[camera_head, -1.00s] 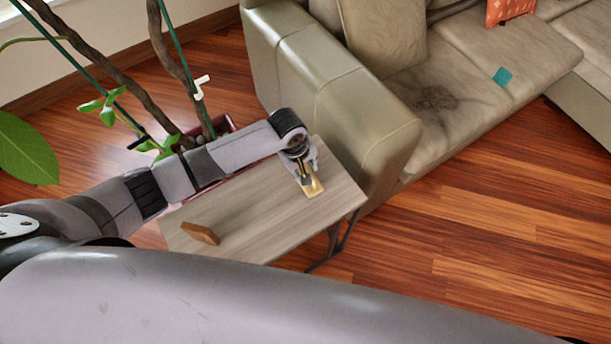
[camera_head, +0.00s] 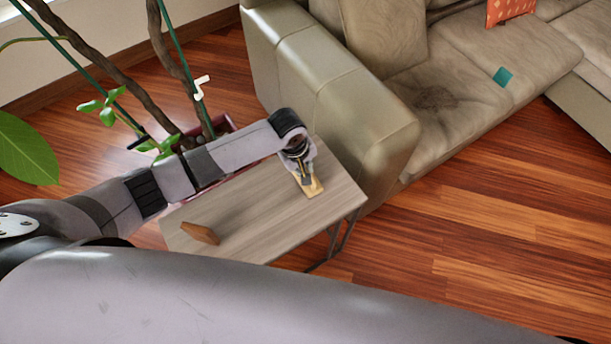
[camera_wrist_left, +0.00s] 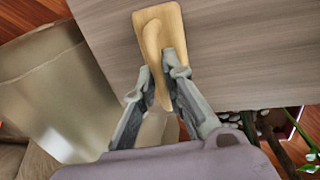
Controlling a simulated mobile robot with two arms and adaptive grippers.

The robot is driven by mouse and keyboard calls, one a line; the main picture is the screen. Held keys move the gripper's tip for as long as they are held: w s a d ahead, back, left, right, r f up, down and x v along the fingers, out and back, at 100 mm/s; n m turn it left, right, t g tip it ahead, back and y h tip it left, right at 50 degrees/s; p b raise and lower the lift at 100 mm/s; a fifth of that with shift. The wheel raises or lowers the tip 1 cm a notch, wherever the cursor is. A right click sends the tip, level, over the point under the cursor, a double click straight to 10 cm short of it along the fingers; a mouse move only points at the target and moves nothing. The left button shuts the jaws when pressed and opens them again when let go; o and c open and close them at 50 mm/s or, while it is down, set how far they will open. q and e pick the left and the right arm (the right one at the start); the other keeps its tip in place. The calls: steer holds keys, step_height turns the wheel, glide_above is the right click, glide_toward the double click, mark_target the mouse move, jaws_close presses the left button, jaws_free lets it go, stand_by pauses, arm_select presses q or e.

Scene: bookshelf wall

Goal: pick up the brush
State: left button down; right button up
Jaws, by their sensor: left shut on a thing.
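The brush (camera_head: 314,188) is a light wooden block with a raised handle along its top. It lies on the right part of the grey wood table (camera_head: 262,212). My left gripper (camera_head: 305,179) is over it, pointing down. In the left wrist view the brush (camera_wrist_left: 172,22) reaches up from between the fingertips of my left gripper (camera_wrist_left: 163,80), which are shut on its handle. The gripper hides part of the brush in the head view. My right gripper is not in view.
A brown wooden block (camera_head: 200,233) stands near the table's front left. A beige sofa (camera_head: 345,110) is close beside the table's right end. A potted plant (camera_head: 165,147) stands behind my left arm. Open wood floor (camera_head: 470,240) lies to the right.

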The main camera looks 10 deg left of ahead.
arm_select(q)
steer(key=shift+r, duration=0.1)
step_height(320, 180, up, 20)
stand_by(0.5)
steer(key=c, duration=2.3)
jaws_free()
jaws_close()
